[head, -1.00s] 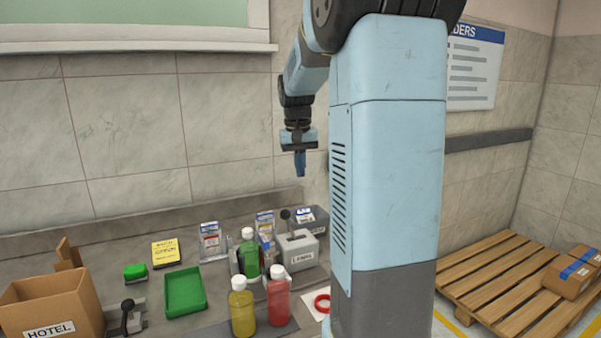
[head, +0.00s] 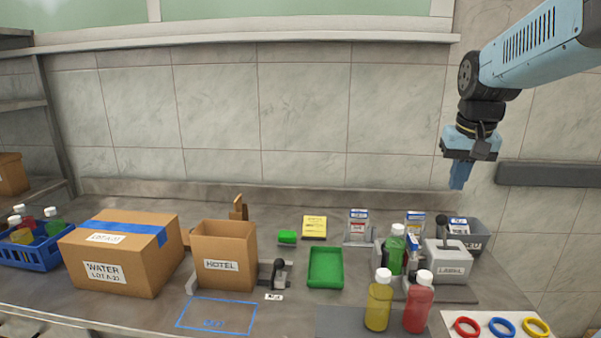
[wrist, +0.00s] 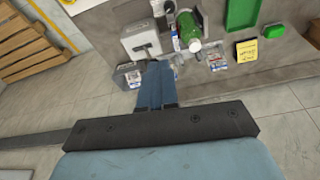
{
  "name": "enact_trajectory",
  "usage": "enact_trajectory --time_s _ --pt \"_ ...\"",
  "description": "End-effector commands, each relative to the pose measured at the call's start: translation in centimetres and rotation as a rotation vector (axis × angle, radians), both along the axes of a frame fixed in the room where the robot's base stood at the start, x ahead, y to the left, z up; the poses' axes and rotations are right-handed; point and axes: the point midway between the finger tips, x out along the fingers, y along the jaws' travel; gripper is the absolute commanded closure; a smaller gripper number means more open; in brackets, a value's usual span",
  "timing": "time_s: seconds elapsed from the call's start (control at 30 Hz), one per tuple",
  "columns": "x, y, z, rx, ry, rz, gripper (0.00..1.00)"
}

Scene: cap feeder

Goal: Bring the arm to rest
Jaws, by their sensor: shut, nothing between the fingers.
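My gripper (head: 457,184) hangs at the right in the head view, its blue fingers together and pointing down, with nothing between them. It is in the air in front of the tiled wall, above the back right of the bench. In the wrist view my gripper (wrist: 152,88) shows its blue fingers side by side and empty, over the area of the grey label box (wrist: 140,38) and the green bottle (wrist: 188,30). My arm reaches in from the upper right of the head view.
On the bench stand a water carton (head: 125,255), an open hotel box (head: 222,255), a green tray (head: 325,268), a yellow bottle (head: 378,302), a red bottle (head: 417,303) and the label box (head: 447,260). Coloured rings (head: 502,327) lie at the front right. The air around the gripper is clear.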

Motion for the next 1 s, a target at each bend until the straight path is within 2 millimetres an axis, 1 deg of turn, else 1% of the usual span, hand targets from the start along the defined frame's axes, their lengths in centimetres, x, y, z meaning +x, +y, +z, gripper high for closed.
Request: enact_trajectory --time_s 0.03,0.2,0.4,0.5,0.6,0.7,0.8,1.0 --pt "-1.4 1.0 0.1 0.0 -0.022 0.021 1.0" --pt "-5.4 3.9 -0.3 -0.004 -0.084 0.083 1.0" --pt "-10.0 6.7 -1.4 -0.013 -0.157 0.151 1.0" --pt "-11.9 7.7 -2.2 -0.019 -0.187 0.179 1.0" --pt "-13.2 8.3 -2.8 -0.025 -0.208 0.199 1.0" --pt "-14.0 8.8 -3.3 -0.028 -0.223 0.211 1.0" --pt "-14.4 8.9 -3.5 -0.03 -0.229 0.217 1.0" --pt "-14.4 8.9 -3.6 -0.03 -0.229 0.217 1.0"
